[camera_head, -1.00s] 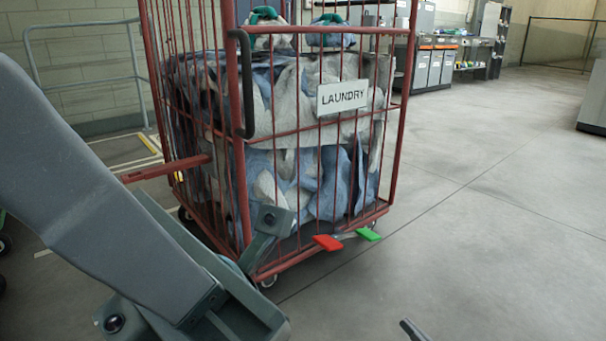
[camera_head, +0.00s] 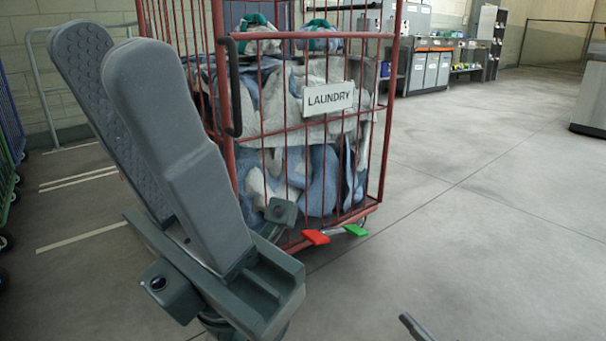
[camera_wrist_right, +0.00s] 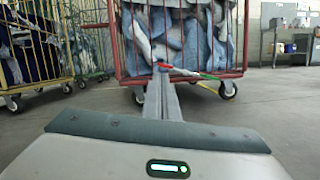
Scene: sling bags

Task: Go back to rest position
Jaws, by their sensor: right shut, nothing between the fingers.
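My left gripper (camera_head: 108,60) stands large in the left foreground of the head view. Its two grey fingers point up and to the left, with the ribbed inner pad of the far finger showing beside the near one. The fingers are apart and nothing is seen between them. My right gripper (camera_wrist_right: 161,74) is shut and empty in the right wrist view, its fingers together and pointing toward the cage's lower edge. In the head view only a small dark tip of it (camera_head: 412,326) shows at the bottom edge.
A red wire laundry cage (camera_head: 308,125) filled with blue and grey bags stands behind my left gripper, with red (camera_head: 316,237) and green (camera_head: 355,230) pedals at its base. A yellow cage (camera_wrist_right: 36,78) stands left in the wrist view. The floor to the right is clear.

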